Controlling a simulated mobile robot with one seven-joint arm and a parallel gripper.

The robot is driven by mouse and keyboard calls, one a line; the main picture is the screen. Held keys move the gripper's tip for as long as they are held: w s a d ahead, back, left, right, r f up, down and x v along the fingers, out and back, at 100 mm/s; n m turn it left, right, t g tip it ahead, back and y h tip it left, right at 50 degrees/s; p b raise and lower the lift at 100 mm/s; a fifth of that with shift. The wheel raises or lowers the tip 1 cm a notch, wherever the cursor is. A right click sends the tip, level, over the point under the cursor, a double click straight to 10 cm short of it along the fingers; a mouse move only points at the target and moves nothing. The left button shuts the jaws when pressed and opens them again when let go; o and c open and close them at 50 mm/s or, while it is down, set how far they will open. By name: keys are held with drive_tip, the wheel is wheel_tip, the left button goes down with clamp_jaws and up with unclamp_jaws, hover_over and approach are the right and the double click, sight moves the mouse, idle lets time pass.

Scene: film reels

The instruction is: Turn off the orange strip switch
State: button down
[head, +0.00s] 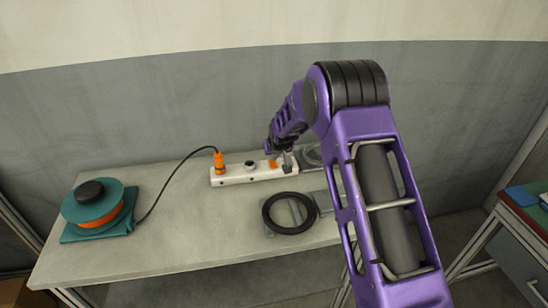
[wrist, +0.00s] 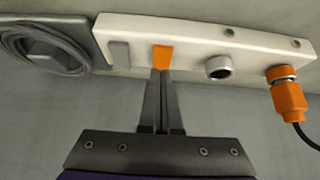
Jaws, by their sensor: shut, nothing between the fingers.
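The white power strip (head: 238,175) lies along the back of the table in the head view, and it spans the top of the wrist view (wrist: 200,42). Its orange switch (wrist: 163,58) is near one end, beside a grey block on the strip; it also shows in the head view (head: 273,163). My gripper (wrist: 163,75) is shut and empty, its fingertips at the lower edge of the orange switch. I cannot tell whether they touch it. In the head view my gripper (head: 288,160) is partly hidden by my arm. The switch's tilt is too small to tell.
An orange plug (head: 219,162) with a black cable stands in the strip's left end. A teal and orange reel (head: 93,204) sits on the table (head: 190,235) at left. A black ring (head: 289,212) lies in front of the strip. The wall (head: 120,120) is close behind.

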sight(274, 166)
wheel_tip(274, 166, up, 4)
drive_tip(key=shift+s+f+p, duration=0.15)
drive_tip(key=shift+f+p, duration=0.1)
drive_tip(key=shift+p, duration=0.35)
drive_tip(key=s+d+r, duration=0.2)
drive_tip(key=s+r, duration=0.3)
drive_tip(key=s, duration=0.3)
drive_tip(key=shift+d+r, duration=0.2)
drive_tip(key=shift+r, duration=0.2)
drive_tip(key=shift+s, duration=0.1)
